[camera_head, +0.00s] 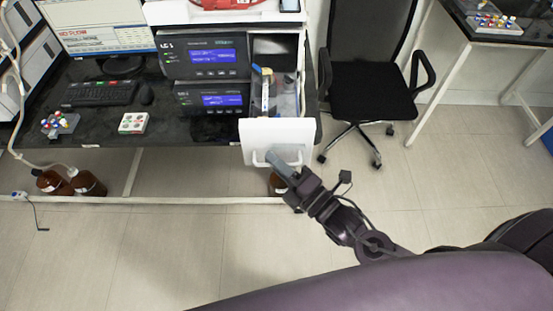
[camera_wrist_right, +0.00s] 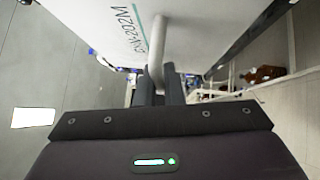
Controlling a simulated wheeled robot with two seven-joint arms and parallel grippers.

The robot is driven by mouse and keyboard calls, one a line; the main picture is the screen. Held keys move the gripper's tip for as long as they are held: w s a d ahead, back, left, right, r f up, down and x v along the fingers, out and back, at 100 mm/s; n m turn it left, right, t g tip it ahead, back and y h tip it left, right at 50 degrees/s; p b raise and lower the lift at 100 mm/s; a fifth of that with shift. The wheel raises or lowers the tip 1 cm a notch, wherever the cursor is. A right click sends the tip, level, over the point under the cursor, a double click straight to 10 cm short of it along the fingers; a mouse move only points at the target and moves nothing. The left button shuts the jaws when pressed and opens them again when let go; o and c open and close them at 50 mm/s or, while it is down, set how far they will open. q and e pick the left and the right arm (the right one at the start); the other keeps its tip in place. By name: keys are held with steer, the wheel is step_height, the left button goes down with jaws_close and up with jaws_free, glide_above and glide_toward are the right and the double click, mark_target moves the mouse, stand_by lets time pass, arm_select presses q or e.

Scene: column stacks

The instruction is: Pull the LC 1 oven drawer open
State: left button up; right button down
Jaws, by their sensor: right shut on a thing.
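The LC 1 oven drawer (camera_head: 262,131) is pulled out from the LC stack, its white front standing past the bench edge. Its inside shows, with a column-like part (camera_head: 266,92) in it. My right gripper (camera_head: 274,158) is shut on the light handle of the drawer front. In the right wrist view the handle (camera_wrist_right: 157,48) runs down between the dark fingers (camera_wrist_right: 159,92), beside the white front (camera_wrist_right: 95,25) with printed letters. The fingertips are partly hidden by the gripper body. My left gripper is not in view.
The LC 1 unit (camera_head: 206,57) with lit displays stands left of the drawer. A black chair (camera_head: 372,75) stands to the right. Brown bottles (camera_head: 86,182) stand below the bench at left. The floor in front is clear.

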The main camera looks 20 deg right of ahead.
steer(key=c, duration=1.8)
jaws_free()
steer(key=shift+w, duration=0.1)
steer(key=shift+d, duration=0.1)
steer(key=shift+b+v, duration=1.1)
steer(key=shift+v, duration=2.8)
